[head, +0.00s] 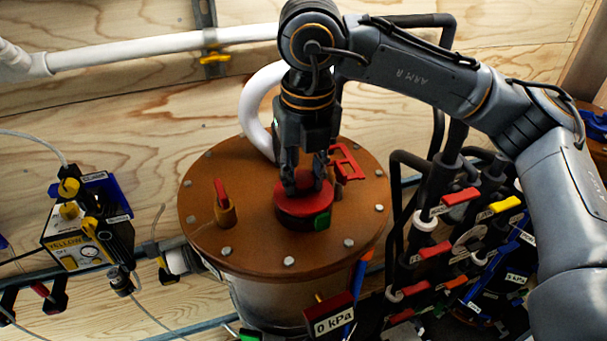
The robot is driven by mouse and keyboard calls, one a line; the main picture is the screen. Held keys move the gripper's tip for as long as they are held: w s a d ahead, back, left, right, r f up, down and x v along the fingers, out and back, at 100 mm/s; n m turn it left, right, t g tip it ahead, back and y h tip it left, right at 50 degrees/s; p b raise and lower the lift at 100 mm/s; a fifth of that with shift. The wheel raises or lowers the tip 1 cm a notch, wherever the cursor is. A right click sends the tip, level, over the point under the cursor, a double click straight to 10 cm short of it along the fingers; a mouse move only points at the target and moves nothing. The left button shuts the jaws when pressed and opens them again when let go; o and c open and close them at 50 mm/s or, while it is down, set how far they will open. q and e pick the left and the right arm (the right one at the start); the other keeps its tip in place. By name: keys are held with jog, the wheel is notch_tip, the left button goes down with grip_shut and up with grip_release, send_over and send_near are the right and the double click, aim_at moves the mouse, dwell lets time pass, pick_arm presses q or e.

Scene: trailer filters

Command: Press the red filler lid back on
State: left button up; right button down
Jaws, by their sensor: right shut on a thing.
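The red filler lid (304,208) is a round red cap with a green patch on its front right side. It sits at the middle of the brown round top (250,239) of the filter vessel. My right gripper (305,186) comes down from above and is shut on the upper part of the lid. Its fingers hide part of the lid's top. I cannot tell whether the lid is fully seated. My left gripper is not in view.
A red-handled valve (222,200) and a red bracket (347,163) stand on the vessel top beside the lid. A 0 kPa display (330,314) is at the front. Black pipes with red and yellow handles (460,197) crowd the right. A yellow-labelled box (85,235) is at left.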

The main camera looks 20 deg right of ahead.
jog(key=shift+b, duration=0.4)
dwell(0.3)
jog(key=c, duration=0.9)
grip_release()
jog(key=shift+c, duration=0.2)
jog(key=shift+o, duration=0.5)
jog(key=o, duration=0.4)
jog(key=shift+r, duration=0.1)
jog(key=shift+r+p, duration=1.8)
jog(key=shift+r, duration=1.6)
